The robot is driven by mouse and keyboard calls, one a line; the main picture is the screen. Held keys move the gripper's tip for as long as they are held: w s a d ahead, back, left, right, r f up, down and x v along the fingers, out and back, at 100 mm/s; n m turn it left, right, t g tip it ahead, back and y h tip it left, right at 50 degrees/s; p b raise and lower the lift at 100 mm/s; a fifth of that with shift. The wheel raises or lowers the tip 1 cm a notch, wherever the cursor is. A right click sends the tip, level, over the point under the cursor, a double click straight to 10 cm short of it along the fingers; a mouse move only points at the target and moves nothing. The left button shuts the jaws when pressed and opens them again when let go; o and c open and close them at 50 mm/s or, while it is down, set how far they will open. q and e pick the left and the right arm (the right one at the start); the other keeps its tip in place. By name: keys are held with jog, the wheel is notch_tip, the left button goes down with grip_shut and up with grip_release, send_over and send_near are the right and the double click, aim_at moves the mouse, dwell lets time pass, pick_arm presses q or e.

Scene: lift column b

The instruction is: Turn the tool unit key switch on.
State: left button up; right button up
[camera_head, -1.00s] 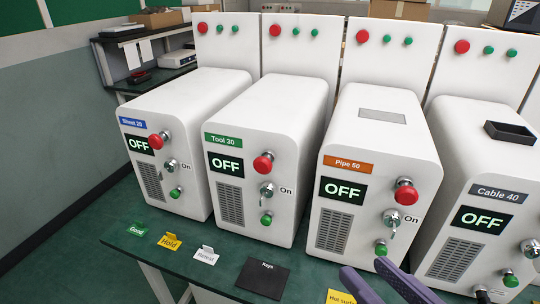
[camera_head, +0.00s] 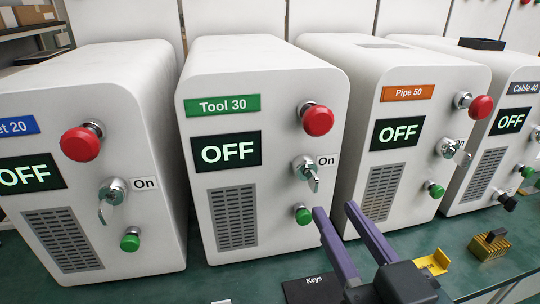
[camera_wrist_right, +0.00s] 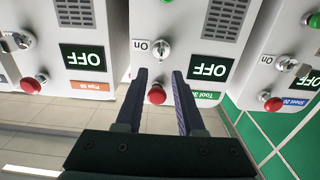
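The Tool 30 unit (camera_head: 270,90) is a white cabinet with a green label and a display (camera_head: 226,152) reading OFF. Its silver key switch (camera_head: 304,166) has a key (camera_head: 314,182) in it, beside an "On" label. My right gripper (camera_head: 335,208) has two purple fingers, apart and empty, in front of the unit's lower right side. In the right wrist view the picture is upside down. There the key switch (camera_wrist_right: 160,48) lies just beyond the open fingertips (camera_wrist_right: 159,74), without visible contact. My left gripper is not in view.
A red button (camera_head: 317,119) sits above the switch and a green button (camera_head: 303,214) below it. Similar Sheet 20, Pipe 50 (camera_head: 408,93) and Cable 40 units stand alongside.

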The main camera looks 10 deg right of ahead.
aim_at(317, 184)
jog(key=w, duration=0.7)
jog(key=shift+w+a+b, duration=0.15)
jog(key=shift+b, duration=0.2)
grip_shut()
